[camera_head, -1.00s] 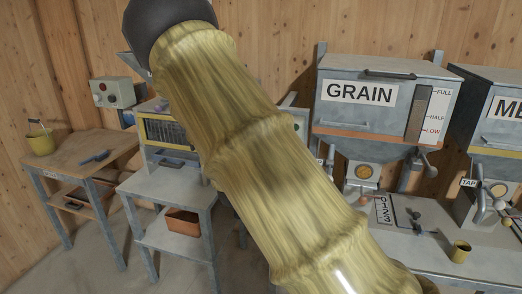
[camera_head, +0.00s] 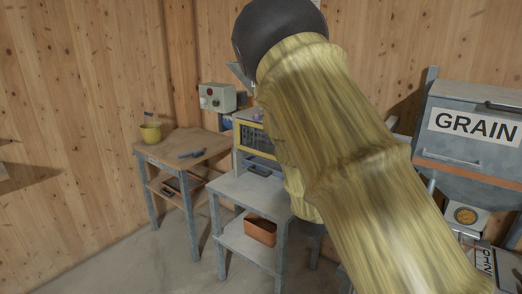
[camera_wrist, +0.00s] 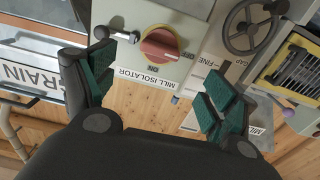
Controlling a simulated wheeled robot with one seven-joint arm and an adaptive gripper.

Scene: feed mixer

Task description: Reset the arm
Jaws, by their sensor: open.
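My gripper (camera_wrist: 158,98) shows in the wrist view with its two green-padded fingers wide apart and nothing between them. Beyond the fingers is a grey panel marked MILL ISOLATOR with a red rotary knob (camera_wrist: 159,44). I cannot tell how far the fingers are from it. In the head view my yellow, ribbed arm crosses the middle from lower right up to a dark round end at the top. The gripper fingers are not clearly seen there, and the arm hides what stands behind it.
A wooden-topped table (camera_head: 172,149) with a yellow pot (camera_head: 151,132) stands at left. A grey stand (camera_head: 247,194) holds an orange-brown box (camera_head: 260,231) on its lower shelf. The GRAIN hopper (camera_head: 465,150) is at right. A handwheel (camera_wrist: 249,27) shows in the wrist view. Floor at lower left is clear.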

